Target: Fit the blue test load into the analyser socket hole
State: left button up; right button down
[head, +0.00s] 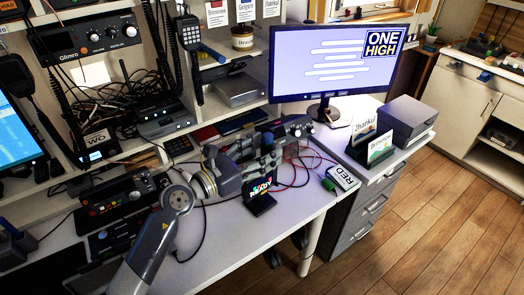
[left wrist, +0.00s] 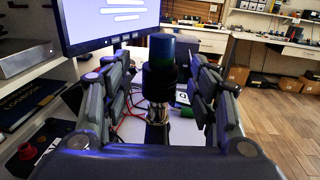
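The blue test load (left wrist: 161,78) stands upright in the left wrist view, with a blue top, a dark body and a metal connector at its lower end. My left gripper (left wrist: 160,95) is open, one finger on each side of it, with gaps showing on both sides. Below the connector is a dark block; I cannot tell whether the connector sits in a hole. In the head view my left gripper (head: 262,150) is just above the small black analyser (head: 261,196) with a coloured screen. The gripper hides the socket there. My right gripper is not in view.
A monitor (head: 336,62) stands behind. Red and black cables lie around the gripper. A card holder (head: 371,146) and a grey box (head: 407,120) stand further right. The front desk is fairly clear.

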pick_arm(q)
jog(key=shift+a+f, duration=0.1)
jog(key=v, duration=1.2)
